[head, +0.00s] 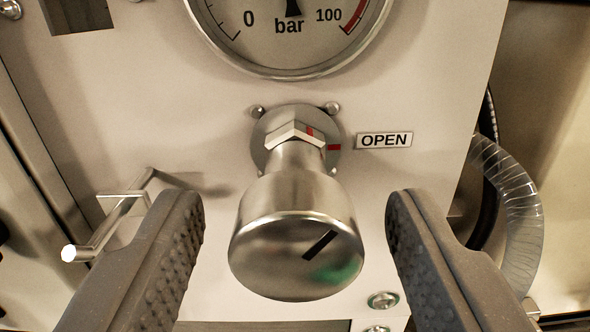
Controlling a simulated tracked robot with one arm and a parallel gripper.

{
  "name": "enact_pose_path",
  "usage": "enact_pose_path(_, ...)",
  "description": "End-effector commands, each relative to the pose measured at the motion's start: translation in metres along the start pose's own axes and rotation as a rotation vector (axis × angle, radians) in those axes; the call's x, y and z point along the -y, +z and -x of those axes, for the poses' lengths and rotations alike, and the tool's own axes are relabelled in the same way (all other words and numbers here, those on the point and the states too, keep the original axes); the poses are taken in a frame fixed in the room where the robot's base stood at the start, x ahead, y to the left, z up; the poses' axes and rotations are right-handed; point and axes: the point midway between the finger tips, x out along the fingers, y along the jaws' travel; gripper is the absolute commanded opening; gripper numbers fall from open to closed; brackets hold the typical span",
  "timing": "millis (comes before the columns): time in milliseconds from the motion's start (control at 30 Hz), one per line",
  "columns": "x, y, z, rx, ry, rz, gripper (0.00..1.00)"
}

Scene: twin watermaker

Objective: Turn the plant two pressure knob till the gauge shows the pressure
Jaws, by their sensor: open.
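The pressure knob (296,245) is a round steel knob on a hex-nut stem, standing out from a pale panel. A dark line on its face slants toward the upper right. Red marks show on the nut and on the round plate behind it. The gauge (290,35) above reads in bar, with 0 and 100 visible; its top and most of its needle are cut off, so the reading cannot be told. My gripper (298,215) is open, one finger on each side of the knob, with visible gaps. No plant number shows.
An OPEN label (384,140) sits right of the knob stem. A metal bar handle (118,213) sticks out at left, near the left finger. A clear ribbed hose (512,195) runs down the right side. Bolts sit below right.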

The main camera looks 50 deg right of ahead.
Motion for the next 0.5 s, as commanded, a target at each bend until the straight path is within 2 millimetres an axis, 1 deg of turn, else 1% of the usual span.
enact_pose_path(100,-0.0008,-0.0005,-0.0075,0.0,0.001,0.001,0.53)
enact_pose_path(200,-0.0002,-0.0004,-0.0103,-0.001,0.0,0.0,0.53)
enact_pose_path(500,0.0002,-0.0003,-0.0116,-0.001,-0.001,0.0,0.53)
